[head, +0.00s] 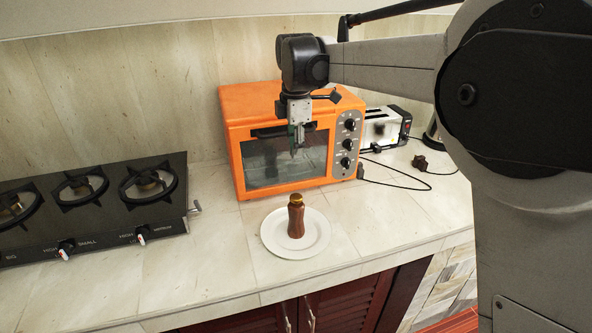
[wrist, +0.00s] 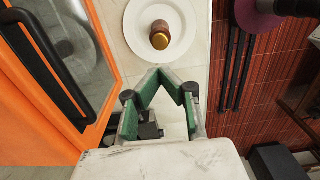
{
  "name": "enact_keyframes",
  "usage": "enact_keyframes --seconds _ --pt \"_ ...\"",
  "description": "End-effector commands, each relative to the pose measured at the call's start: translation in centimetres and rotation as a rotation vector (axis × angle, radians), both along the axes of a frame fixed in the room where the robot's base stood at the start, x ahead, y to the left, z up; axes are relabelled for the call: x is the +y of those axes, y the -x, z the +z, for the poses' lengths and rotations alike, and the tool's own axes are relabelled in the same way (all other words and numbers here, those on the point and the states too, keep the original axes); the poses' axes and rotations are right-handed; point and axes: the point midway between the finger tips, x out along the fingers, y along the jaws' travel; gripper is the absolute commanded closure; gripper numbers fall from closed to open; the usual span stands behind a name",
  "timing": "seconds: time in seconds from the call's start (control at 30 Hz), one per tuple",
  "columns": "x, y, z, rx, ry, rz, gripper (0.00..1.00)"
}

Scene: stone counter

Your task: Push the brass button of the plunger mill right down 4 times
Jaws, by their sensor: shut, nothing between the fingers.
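The plunger mill (head: 295,219) is a small brown wooden body standing upright on a white plate (head: 269,235). Its brass button (head: 296,199) is on top. In the wrist view the mill (wrist: 160,26) is seen from above, with the brass button (wrist: 160,41) facing the camera. My gripper (head: 293,155) is above the mill and behind it, in front of the oven door, pointing down. It is shut and empty, and apart from the mill. In the wrist view the green-padded fingers (wrist: 160,72) meet at their tips, below the plate in the picture.
An orange toaster oven (head: 237,106) stands close behind the plate. A gas hob (head: 95,210) is on the left. A toaster (head: 382,128) with a cable stands to the right. The counter around the plate is clear up to its front edge.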

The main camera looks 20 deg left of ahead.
Motion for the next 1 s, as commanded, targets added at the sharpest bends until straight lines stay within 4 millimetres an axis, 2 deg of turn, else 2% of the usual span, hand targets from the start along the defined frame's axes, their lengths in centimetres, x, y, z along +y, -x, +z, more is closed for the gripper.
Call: enact_keyframes --seconds 0.6,0.8,1.0 --pt "0.0 0.0 -10.5 0.0 0.0 0.0 1.0" --pt "0.0 0.0 -12.6 0.0 0.0 0.0 1.0" --pt "0.0 0.0 -13.3 0.0 0.0 0.0 1.0"
